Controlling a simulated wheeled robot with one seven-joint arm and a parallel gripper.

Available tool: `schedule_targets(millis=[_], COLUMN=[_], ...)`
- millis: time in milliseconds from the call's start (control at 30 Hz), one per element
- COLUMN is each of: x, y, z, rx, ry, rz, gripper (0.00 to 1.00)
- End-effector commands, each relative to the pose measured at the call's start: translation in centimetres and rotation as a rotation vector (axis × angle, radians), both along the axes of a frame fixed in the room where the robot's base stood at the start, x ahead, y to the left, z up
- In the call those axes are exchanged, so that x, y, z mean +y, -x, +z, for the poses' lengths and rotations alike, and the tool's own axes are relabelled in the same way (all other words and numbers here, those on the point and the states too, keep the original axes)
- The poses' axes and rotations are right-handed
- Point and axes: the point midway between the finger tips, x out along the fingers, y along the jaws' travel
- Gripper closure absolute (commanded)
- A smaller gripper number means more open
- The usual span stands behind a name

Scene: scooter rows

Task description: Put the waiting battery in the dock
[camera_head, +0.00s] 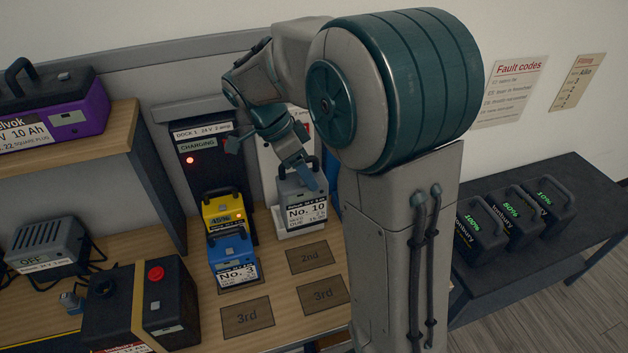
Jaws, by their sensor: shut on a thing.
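A grey battery (303,207) labelled No. 10 is upright in front of a pale dock (270,158). My gripper (308,172) is at its top and shut on it at the handle; the fingertips are partly hidden. I cannot tell whether the battery is seated in the dock. My arm hides much of the pale dock. A dark dock (200,160) marked Dock 1, reading CHARGING with a red light, stands to the left. A yellow battery (224,211) reading 45% is at its foot. A blue battery (232,256) labelled No. 3 stands in front of the yellow one.
Empty floor marks lie in front: 2nd (310,258), 3rd (247,317) and 3rd (323,294). A black box with a red button (182,310) and a grey charger (48,248) stand left. A purple battery (62,115) sits on a shelf. Black batteries (480,229) stand on the right bench.

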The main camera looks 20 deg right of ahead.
Motion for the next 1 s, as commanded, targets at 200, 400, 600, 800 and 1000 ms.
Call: schedule_targets(millis=[200, 400, 600, 800, 1000], x=[-0.3, -0.6, -0.8, -0.9, -0.9], y=[-4.5, -7.4, -9.0, -9.6, -9.7], z=[0.1, -0.6, -1.2, -1.6, -2.3], rx=[0.001, 0.000, -0.001, -0.004, -0.004], ry=[-0.004, -0.012, -0.017, -0.019, -0.019], rz=[-0.001, -0.003, -0.004, -0.004, -0.004], gripper=[1.00, 1.00, 1.00, 1.00, 1.00])
